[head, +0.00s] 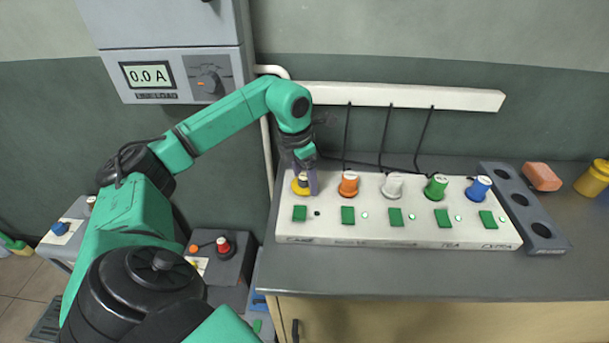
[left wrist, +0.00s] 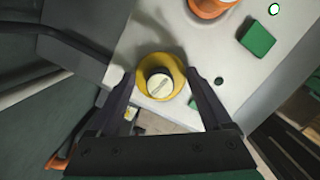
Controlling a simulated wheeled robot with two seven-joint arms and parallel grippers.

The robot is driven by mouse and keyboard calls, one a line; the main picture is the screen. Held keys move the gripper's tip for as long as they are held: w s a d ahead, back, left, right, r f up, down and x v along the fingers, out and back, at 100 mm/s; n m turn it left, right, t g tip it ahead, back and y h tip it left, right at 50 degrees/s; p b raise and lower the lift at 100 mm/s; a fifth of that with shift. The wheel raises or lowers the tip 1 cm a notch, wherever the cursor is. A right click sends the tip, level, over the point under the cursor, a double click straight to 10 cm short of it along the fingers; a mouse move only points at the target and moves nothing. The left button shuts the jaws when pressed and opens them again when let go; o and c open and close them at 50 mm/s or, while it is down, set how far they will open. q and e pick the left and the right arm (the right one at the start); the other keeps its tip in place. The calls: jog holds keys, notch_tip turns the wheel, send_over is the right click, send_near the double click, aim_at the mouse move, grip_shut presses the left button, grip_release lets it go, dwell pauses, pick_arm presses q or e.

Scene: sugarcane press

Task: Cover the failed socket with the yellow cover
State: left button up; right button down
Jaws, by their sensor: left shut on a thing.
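The leftmost socket on the white strip (head: 400,235) has a dark indicator dot beside its green switch (head: 299,213); the other dots look lit. A yellow ring-like piece, which looks like the yellow cover (head: 299,190), sits at that socket. In the left wrist view the yellow cover (left wrist: 146,67) surrounds a dark round part with a pale top (left wrist: 160,85). My right gripper is out of view.
Orange (head: 348,184), white (head: 392,186), green (head: 436,187) and blue (head: 478,189) plugs stand along the strip to the right. A dark holder with holes (head: 540,228), an orange block (head: 542,177) and a yellow cylinder (head: 592,180) lie farther right. The front worktop (head: 420,280) is clear.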

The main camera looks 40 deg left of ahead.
aim_at(299, 186)
pick_arm(q)
jog(key=shift+f, duration=0.4)
jog(key=o, duration=1.1)
jog(key=shift+c, duration=0.2)
notch_tip(299, 186, up, 11)
jog(key=s+p, duration=0.1)
jog(key=p, duration=0.7)
jog(key=shift+s+a, duration=0.25)
jog(key=shift+s, duration=0.05)
jog(key=shift+r, duration=0.1)
